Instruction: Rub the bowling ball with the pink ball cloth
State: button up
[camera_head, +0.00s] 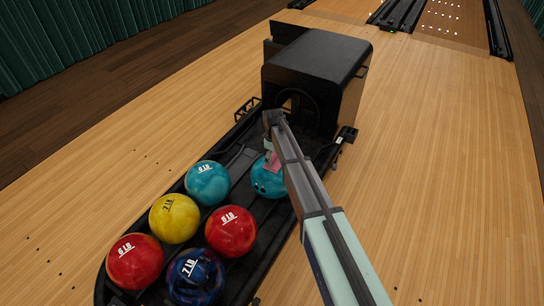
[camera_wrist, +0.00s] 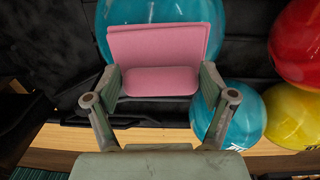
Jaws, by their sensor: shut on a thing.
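My gripper (camera_wrist: 160,82) is shut on the pink ball cloth (camera_wrist: 158,45), a folded pad with one finger at each side in the wrist view. In the head view a small piece of the cloth (camera_head: 273,160) shows beside my arm, at the upper part of a teal bowling ball (camera_head: 266,184). That ball lies nearest the black return housing and is partly hidden by my arm. In the wrist view the same teal ball (camera_wrist: 160,10) is right behind the cloth. I cannot tell whether the cloth touches it.
Several other balls lie on the black rack (camera_head: 247,139): a teal one (camera_head: 208,190), a yellow one (camera_head: 172,226), red ones (camera_head: 232,240) and a dark blue one (camera_head: 196,282). The black return housing (camera_head: 325,60) stands at the far end. Wooden lane floor surrounds the rack.

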jog(key=shift+w+a, duration=0.25)
jog(key=shift+a, duration=0.3)
jog(key=shift+w+a, duration=0.25)
jog(key=shift+a, duration=0.3)
jog(key=shift+s+d, duration=0.3)
jog(key=shift+d, duration=0.3)
jog(key=shift+s+d, duration=0.25)
jog(key=shift+d, duration=0.35)
jog(key=shift+w+a+p, duration=0.15)
jog(key=shift+w+a, duration=0.15)
jog(key=shift+a, duration=0.3)
jog(key=shift+w+a+p, duration=0.15)
jog(key=shift+w+a, duration=0.1)
jog(key=shift+a, duration=0.35)
jog(key=shift+s+r+p, duration=0.1)
jog(key=shift+r+p, duration=1.3)
jog(key=shift+r, duration=1.6)
jog(key=shift+r, duration=0.1)
notch_tip(320, 180, up, 3)
jog(key=shift+f+p, duration=0.1)
jog(key=shift+p, duration=0.6)
